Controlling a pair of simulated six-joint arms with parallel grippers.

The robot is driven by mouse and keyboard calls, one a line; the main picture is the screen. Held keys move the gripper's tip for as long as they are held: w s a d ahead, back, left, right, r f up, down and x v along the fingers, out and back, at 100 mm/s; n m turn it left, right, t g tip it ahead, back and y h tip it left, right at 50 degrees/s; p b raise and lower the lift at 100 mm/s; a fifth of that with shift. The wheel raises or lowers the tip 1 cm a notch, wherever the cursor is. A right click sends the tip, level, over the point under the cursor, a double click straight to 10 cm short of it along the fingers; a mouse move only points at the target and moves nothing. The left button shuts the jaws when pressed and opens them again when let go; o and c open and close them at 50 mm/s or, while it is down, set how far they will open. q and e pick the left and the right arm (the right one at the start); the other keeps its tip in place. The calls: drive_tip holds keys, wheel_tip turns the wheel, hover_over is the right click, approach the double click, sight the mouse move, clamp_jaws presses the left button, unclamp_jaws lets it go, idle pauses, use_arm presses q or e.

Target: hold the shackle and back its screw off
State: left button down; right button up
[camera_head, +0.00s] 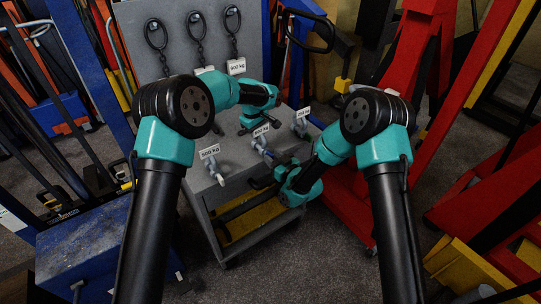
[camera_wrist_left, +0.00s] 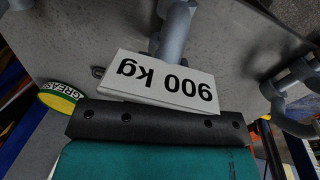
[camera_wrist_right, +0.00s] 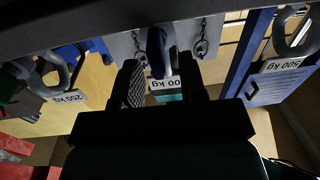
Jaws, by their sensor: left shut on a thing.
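The 900 kg shackle (camera_wrist_left: 174,35) is grey. Its white tag (camera_wrist_left: 168,82) hides the left fingertips in the left wrist view. In the head view the shackle's blue part (camera_head: 262,147) shows below its tag (camera_head: 262,130), at the middle of the grey bench top. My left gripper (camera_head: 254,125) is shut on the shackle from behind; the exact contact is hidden. My right gripper (camera_head: 277,168) is in front of the shackle. In the right wrist view the right fingers (camera_wrist_right: 160,80) are open, and the blue part (camera_wrist_right: 156,48) appears between them; whether they touch it is unclear.
A 500 kg shackle (camera_head: 217,174) stands left on the bench and a 250 kg shackle (camera_head: 301,127) stands right. Chains (camera_head: 196,42) hang on the back panel. A red jack (camera_head: 415,45) stands at the right, a blue cabinet (camera_head: 95,245) at the left.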

drive_tip(key=shift+x, duration=0.95)
clamp_jaws()
